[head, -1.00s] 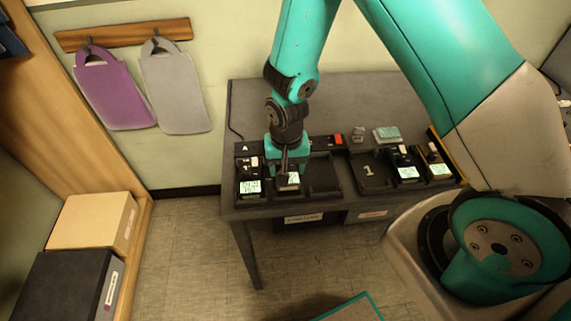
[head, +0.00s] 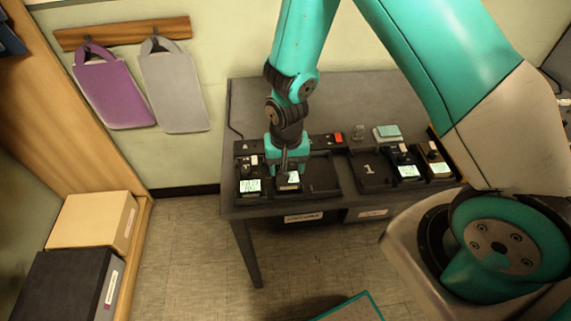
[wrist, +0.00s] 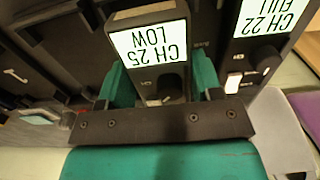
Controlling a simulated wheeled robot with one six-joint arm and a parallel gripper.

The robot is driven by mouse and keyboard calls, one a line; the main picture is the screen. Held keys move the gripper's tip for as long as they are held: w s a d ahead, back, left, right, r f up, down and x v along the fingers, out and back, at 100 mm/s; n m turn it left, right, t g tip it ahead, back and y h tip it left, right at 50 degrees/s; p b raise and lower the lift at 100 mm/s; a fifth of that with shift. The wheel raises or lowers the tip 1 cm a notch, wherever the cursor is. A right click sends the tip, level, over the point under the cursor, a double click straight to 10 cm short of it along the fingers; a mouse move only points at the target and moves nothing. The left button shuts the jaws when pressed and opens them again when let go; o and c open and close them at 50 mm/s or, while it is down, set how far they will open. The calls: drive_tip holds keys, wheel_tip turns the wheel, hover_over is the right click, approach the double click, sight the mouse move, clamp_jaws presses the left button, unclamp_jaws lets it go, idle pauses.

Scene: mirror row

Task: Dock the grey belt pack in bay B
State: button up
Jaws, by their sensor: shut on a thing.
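A dark belt pack with a lit screen reading CH 25 LOW (wrist: 158,66) sits between the fingers of my gripper (wrist: 163,84) in the wrist view. In the head view my gripper (head: 289,160) is shut on this pack (head: 288,184), at the second bay of the left dock, beside the bay marked A. I cannot tell whether it is seated or slightly raised. Another pack, CH 22 FULL (wrist: 262,48), stands in bay A and also shows in the head view (head: 250,180). The bay to the right (head: 321,176) is empty. Which pack is the grey one is unclear.
The right dock has an empty bay marked 1 (head: 370,172) and two packs, one dark (head: 406,165) and one at the far right (head: 438,162). A small teal-topped box (head: 387,132) lies behind. The table's back (head: 350,95) is clear.

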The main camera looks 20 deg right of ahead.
drive_tip(key=shift+f+b, duration=0.6)
drive_tip(key=shift+f, duration=0.3)
drive_tip(key=o, duration=1.1)
wheel_tip(320, 180, up, 18)
drive_tip(key=shift+f+b, duration=0.25)
drive_tip(key=shift+b, duration=0.1)
drive_tip(key=s+a+r+n+y, duration=0.2)
drive_tip(key=s+r+n, duration=0.3)
drive_tip(key=s, duration=0.4)
drive_tip(key=s+a+r+n+y, duration=0.2)
drive_tip(key=s+r+n, duration=0.3)
drive_tip(key=s+r, duration=0.2)
drive_tip(key=shift+s+a+n, duration=0.35)
drive_tip(key=shift+s+n, duration=0.05)
drive_tip(key=shift+s, duration=0.8)
